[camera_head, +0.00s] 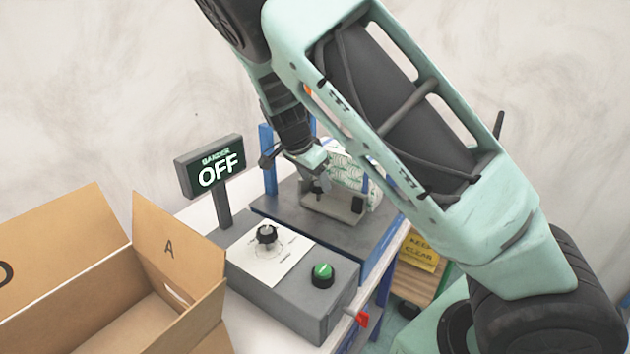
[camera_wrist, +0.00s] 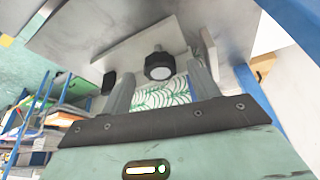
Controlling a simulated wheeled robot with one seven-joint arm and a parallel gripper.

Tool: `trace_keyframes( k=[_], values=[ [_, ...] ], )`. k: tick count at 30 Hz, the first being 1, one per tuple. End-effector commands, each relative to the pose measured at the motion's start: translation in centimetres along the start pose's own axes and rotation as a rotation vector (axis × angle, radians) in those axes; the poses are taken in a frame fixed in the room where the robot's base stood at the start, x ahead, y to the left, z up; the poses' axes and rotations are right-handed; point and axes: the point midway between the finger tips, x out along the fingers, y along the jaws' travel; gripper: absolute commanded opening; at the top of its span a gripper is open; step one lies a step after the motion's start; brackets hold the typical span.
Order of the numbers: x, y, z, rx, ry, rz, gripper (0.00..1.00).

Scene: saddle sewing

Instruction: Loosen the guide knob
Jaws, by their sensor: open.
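In the head view my gripper (camera_head: 314,178) points down at the sewing fixture (camera_head: 333,208), where a small dark knob (camera_head: 318,187) shows just below the fingers. A green-patterned white piece (camera_head: 350,171) stands behind it and also shows between my fingers in the wrist view (camera_wrist: 160,94).
A grey control box (camera_head: 285,300) in front carries a black dial (camera_head: 266,234) and a green button (camera_head: 322,273). A sign (camera_head: 210,168) reads OFF. An open cardboard box (camera_head: 172,255) marked A stands at left. Blue posts (camera_head: 268,160) rise beside the fixture.

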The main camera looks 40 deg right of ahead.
Motion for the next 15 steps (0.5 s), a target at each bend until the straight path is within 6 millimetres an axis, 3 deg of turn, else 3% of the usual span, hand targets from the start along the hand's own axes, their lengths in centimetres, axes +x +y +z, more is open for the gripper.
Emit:
trace_keyframes(
  k=[5, 14, 15],
  values=[
    [1.23, 0.05, -0.02, 0.000, 0.000, 0.001, 0.61],
    [1.37, 0.04, 0.01, 0.000, 0.000, 0.001, 0.61],
    [1.37, 0.04, 0.01, 0.000, 0.000, 0.001, 0.50]
  ],
)
